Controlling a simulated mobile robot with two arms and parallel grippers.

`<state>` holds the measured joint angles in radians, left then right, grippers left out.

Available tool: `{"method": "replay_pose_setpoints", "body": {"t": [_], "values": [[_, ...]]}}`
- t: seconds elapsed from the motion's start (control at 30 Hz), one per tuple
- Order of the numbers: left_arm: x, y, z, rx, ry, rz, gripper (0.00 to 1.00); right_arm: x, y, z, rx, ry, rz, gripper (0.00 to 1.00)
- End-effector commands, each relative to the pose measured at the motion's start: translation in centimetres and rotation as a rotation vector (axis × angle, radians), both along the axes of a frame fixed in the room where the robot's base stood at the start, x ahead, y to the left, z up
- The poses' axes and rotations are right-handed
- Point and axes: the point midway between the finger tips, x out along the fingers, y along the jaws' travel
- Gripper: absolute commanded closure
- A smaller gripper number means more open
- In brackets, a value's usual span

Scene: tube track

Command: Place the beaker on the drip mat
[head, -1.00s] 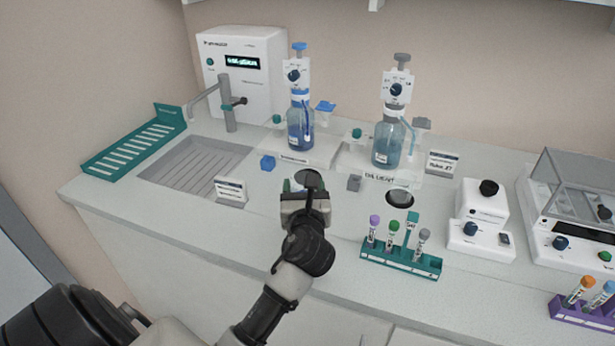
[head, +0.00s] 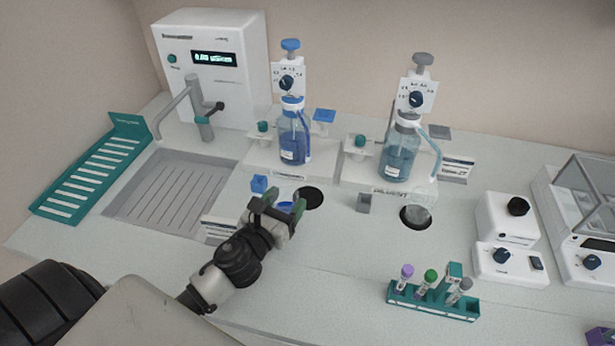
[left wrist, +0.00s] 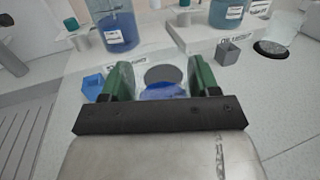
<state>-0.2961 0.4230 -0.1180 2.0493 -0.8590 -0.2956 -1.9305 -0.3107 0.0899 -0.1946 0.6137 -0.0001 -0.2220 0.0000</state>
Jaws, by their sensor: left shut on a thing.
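My left gripper (head: 277,207) is shut on a clear beaker with blue liquid (head: 286,205), of which only a little shows between the green finger pads. In the left wrist view the blue liquid (left wrist: 163,91) sits between the fingers. A dark round mat (head: 309,197) lies just beyond and right of the held beaker, in front of the blue dispenser; it also shows in the left wrist view (left wrist: 163,74). A second dark round mat (head: 415,224) lies farther right with a clear glass vessel (head: 416,212) on it. My right gripper is not in view.
A blue-topped dispenser bottle (head: 293,140) and a grey-topped one (head: 399,155) stand behind the mats. A ribbed grey basin (head: 170,190) is left; a tube rack (head: 432,300) stands front right.

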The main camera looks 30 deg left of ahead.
Motion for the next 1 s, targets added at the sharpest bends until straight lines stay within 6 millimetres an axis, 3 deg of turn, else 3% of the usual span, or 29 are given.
{"method": "replay_pose_setpoints", "body": {"t": [0.03, 0.2, 0.4, 0.53, 0.8, 1.0], "values": [[1.6, 0.0, 0.5, -0.001, -0.004, 0.003, 0.65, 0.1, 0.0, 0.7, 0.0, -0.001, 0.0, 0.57], [6.2, 0.0, 0.5, -0.001, -0.003, 0.003, 0.65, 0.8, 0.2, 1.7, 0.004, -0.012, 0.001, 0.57], [9.8, -0.1, 0.1, -0.001, -0.001, 0.003, 0.65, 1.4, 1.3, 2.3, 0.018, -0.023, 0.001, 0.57], [10.5, -0.1, -0.2, -0.001, 0.0, 0.002, 0.65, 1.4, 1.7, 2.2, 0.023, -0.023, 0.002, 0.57], [10.5, -0.1, -3.5, -0.003, 0.002, 0.003, 0.65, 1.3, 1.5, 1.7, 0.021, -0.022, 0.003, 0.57], [10.5, -0.1, -3.5, 0.001, 0.0, 0.001, 0.65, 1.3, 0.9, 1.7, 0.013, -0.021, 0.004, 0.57]]}}
